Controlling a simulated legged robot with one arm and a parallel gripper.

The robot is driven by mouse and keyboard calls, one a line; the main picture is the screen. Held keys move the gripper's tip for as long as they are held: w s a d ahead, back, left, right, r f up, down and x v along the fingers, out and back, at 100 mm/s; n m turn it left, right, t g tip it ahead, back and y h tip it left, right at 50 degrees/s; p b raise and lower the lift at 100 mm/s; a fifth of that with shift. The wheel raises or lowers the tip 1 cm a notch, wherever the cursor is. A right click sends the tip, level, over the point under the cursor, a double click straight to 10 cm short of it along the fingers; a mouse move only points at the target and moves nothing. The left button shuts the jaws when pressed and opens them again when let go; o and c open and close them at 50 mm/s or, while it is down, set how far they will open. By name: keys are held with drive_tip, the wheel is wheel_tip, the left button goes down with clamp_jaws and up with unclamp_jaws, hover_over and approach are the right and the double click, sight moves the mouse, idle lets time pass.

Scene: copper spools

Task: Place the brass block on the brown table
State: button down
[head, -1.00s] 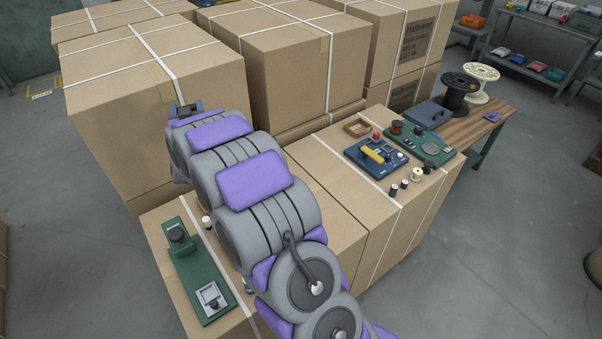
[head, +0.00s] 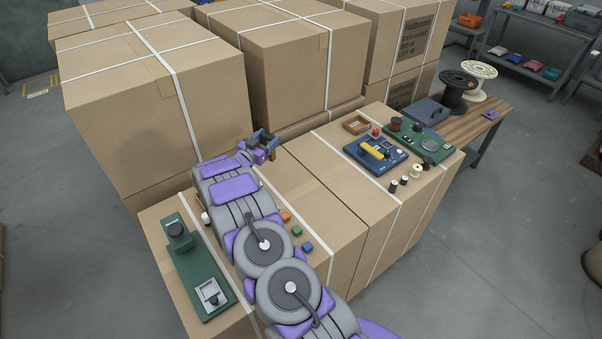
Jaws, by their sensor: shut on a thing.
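My gripper (head: 269,147) is in the head view, above the strapped boxes left of centre. It is shut on a small brass-coloured piece, the brass block (head: 272,155), mostly hidden by the fingers. The brown table (head: 480,122) stands at the right behind the boxes, well apart from my gripper. Its wooden top carries a black spool (head: 455,93), a cream spool (head: 478,82), a grey-blue case (head: 425,112) and a small purple item (head: 491,115).
Between my gripper and the table, a box top holds a blue device (head: 376,154), a green board (head: 418,138), a small wooden tray (head: 356,124) and small spools. Tall boxes (head: 290,70) rise behind. The table's front right part is bare.

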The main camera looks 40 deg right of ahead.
drive_tip(key=f, duration=0.3)
drive_tip(key=d+f+b, duration=0.1)
drive_tip(key=f, duration=0.2)
drive_tip(key=shift+d+f, duration=0.1)
drive_tip(key=shift+f, duration=0.1)
drive_tip(key=f, duration=0.1)
drive_tip(key=a+f+b, duration=0.1)
drive_tip(key=f, duration=0.1)
drive_tip(key=shift+w+f, duration=0.1)
drive_tip(key=shift+f, duration=0.05)
drive_tip(key=shift+d, duration=0.15)
